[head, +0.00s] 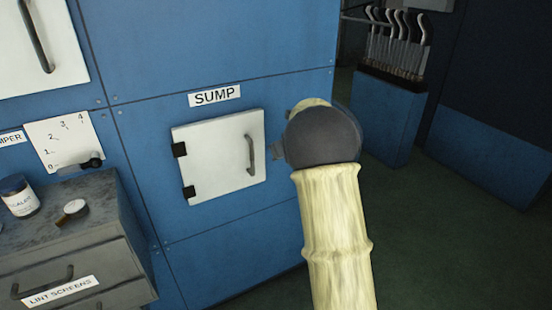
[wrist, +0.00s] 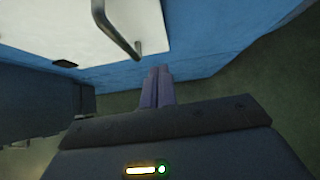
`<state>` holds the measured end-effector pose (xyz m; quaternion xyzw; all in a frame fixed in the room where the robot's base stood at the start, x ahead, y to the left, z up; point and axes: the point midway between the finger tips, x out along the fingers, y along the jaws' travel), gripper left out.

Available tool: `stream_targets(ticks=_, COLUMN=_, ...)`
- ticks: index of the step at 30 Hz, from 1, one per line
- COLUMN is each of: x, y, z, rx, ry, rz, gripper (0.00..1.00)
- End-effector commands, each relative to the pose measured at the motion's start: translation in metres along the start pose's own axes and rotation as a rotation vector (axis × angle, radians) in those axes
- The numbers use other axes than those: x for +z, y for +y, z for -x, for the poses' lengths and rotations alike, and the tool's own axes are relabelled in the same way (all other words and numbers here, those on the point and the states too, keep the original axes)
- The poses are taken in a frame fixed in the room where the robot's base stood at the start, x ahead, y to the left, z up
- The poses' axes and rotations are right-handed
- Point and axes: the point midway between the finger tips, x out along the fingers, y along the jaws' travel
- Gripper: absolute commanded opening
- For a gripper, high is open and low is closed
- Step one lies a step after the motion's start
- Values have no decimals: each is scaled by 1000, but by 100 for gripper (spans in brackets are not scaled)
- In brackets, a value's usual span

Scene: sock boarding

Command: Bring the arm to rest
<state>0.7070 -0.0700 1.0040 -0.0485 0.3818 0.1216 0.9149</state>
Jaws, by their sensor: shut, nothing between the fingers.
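My gripper (wrist: 159,72) shows in the wrist view with its two purple-grey fingers together, nothing between them.
A grey drawer unit (head: 75,238) labelled LINT SCREENS stands at lower left, with a jar (head: 19,197) and a small round-topped item (head: 74,210) on top. The green floor (head: 440,250) at right is clear.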

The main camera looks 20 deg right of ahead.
Motion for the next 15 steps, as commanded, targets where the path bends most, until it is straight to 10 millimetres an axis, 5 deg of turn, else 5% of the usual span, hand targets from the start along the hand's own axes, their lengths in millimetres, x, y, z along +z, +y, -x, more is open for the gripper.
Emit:
stream_targets(ticks=4, x=1, y=3, z=16, rx=2, ry=0, rz=4, gripper=0)
stream_targets(ticks=15, x=-2, y=-6, z=21, rx=-7, ry=0, rz=-10, gripper=0)
